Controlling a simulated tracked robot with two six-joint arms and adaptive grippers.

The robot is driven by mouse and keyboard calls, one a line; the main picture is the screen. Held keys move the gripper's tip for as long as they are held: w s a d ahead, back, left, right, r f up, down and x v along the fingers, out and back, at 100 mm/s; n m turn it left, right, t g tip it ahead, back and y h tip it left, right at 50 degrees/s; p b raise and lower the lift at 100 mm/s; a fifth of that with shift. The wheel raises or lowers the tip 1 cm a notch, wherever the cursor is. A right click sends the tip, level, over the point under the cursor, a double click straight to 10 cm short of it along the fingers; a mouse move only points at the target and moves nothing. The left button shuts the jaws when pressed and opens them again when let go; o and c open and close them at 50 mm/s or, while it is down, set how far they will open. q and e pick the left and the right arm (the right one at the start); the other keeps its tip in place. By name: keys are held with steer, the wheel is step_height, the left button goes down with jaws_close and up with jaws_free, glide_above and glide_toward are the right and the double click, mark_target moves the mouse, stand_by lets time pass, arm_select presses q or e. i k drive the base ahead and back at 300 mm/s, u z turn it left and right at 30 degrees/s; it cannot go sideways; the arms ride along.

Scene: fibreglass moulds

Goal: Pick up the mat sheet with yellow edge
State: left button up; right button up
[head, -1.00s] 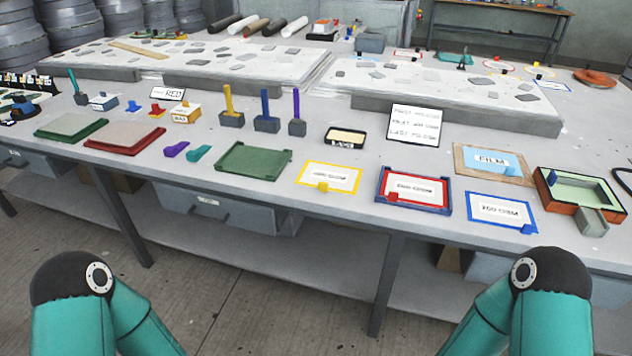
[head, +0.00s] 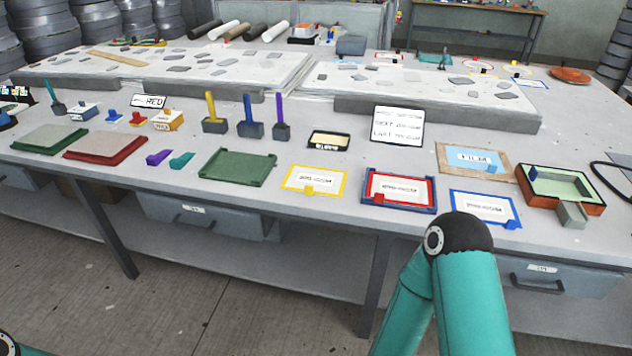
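The mat sheet with yellow edge (head: 314,180) lies flat near the front edge of the workbench, in the middle of the head view. It is white with printed text, a yellow border and a small yellow block on its front side. Nothing covers it. My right arm shows at the lower right as a teal link with a black joint, below the blue-edged sheet. Only a dark bit of my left arm shows at the bottom left corner. Neither gripper is in view.
Left of it lies a green tray (head: 225,167); right of it are a red-edged sheet in a blue tray (head: 398,204) and a blue-edged sheet (head: 484,207). Behind stand a black-rimmed label tray (head: 328,140) and a text sign (head: 397,126). Bare bench surface separates them.

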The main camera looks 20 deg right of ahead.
mark_target(309, 180)
steer(key=u, duration=0.05)
steer(key=i, duration=0.85)
